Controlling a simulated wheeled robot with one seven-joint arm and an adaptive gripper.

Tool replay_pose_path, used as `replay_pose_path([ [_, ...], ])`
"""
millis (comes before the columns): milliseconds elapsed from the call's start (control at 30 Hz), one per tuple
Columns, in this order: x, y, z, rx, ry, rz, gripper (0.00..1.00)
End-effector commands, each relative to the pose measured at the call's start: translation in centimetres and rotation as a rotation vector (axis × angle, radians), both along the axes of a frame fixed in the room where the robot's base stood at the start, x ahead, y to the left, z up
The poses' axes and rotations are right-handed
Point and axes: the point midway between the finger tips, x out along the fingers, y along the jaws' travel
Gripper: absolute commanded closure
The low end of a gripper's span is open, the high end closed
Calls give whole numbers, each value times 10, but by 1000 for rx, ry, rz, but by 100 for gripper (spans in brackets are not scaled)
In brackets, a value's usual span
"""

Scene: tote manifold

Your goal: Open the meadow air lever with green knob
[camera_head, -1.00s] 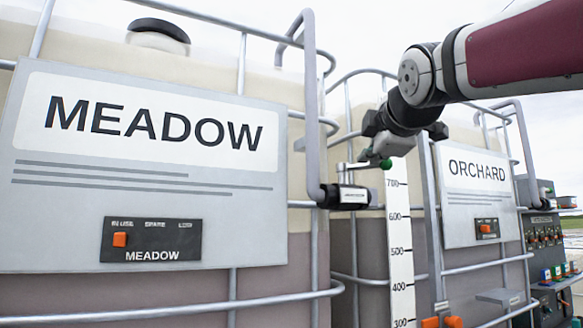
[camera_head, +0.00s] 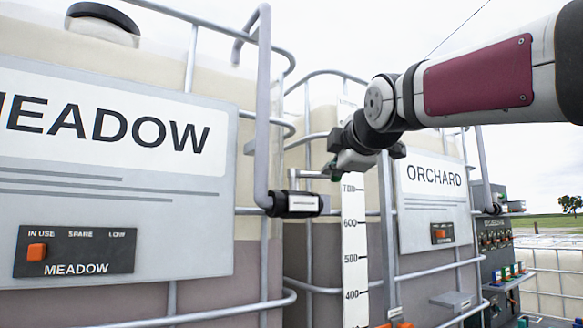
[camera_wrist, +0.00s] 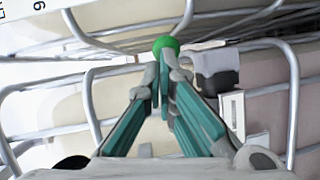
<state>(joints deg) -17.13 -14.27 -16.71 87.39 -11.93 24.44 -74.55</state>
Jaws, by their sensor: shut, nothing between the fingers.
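The meadow air lever (camera_head: 308,173) is a thin pale bar beside the black-and-white valve body (camera_head: 297,203), at the right end of the MEADOW tank's grey pipe. It extends to the right, roughly level. Its green knob (camera_wrist: 165,45) shows just beyond my fingertips in the wrist view. In the head view my gripper (camera_head: 342,168) is at the lever's right end, where the knob is mostly hidden or dark. My gripper (camera_wrist: 163,78) is shut and empty, its teal fingers meeting just short of the knob. I cannot tell whether they touch it.
The MEADOW sign (camera_head: 110,160) fills the left, with an orange slider (camera_head: 37,251). The ORCHARD sign (camera_head: 435,200) is on the right tank. A white measuring scale (camera_head: 354,250) stands just below my gripper. Metal cage bars (camera_wrist: 292,100) surround the fingers.

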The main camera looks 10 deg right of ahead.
Motion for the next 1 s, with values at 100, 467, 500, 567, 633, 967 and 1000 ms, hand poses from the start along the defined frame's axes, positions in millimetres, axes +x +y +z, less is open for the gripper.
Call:
replay_pose_path([
  [100, 4, -2, 1, 1, 0, -1, 100],
  [467, 14, -4, 0, 0, -1, 0, 100],
  [500, 15, -4, 0, 0, -1, 0, 100],
  [567, 15, -4, 1, 0, -1, 0, 100],
  [633, 16, -4, 1, 0, -1, 0, 100],
  [967, 16, -4, 0, 0, -1, 0, 100],
  [1000, 16, -4, 0, 0, -1, 0, 100],
])
